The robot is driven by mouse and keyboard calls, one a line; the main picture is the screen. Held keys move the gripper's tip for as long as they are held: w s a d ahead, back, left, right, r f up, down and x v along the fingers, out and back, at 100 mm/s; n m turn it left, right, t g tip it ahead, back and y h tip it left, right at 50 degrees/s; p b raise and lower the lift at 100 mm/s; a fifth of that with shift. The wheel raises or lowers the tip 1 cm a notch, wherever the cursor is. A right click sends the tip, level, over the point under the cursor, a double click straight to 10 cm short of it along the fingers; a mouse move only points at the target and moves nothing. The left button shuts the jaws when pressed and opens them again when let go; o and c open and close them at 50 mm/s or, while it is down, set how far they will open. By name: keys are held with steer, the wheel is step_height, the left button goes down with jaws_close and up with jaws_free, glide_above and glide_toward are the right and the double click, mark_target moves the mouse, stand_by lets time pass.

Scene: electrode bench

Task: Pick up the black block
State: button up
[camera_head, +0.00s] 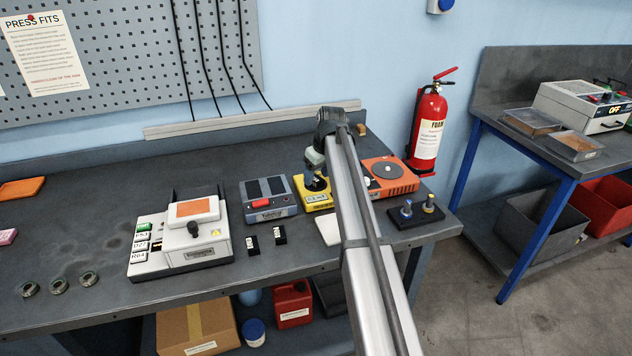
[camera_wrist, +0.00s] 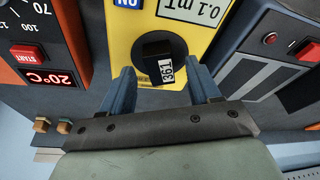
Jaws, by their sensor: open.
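I see no finger touching the block. Two other small black blocks with white labels, a left one (camera_head: 252,244) and a right one (camera_head: 280,235), lie on the bench in front.
A grey device with a red button (camera_head: 269,200) stands left of the yellow device, and an orange device (camera_head: 392,176) stands right. A white machine (camera_head: 180,240) is farther left.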

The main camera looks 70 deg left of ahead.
steer(key=shift+a+f, duration=0.1)
steer(key=shift+f, duration=0.35)
steer(key=shift+c, duration=0.3)
jaws_close()
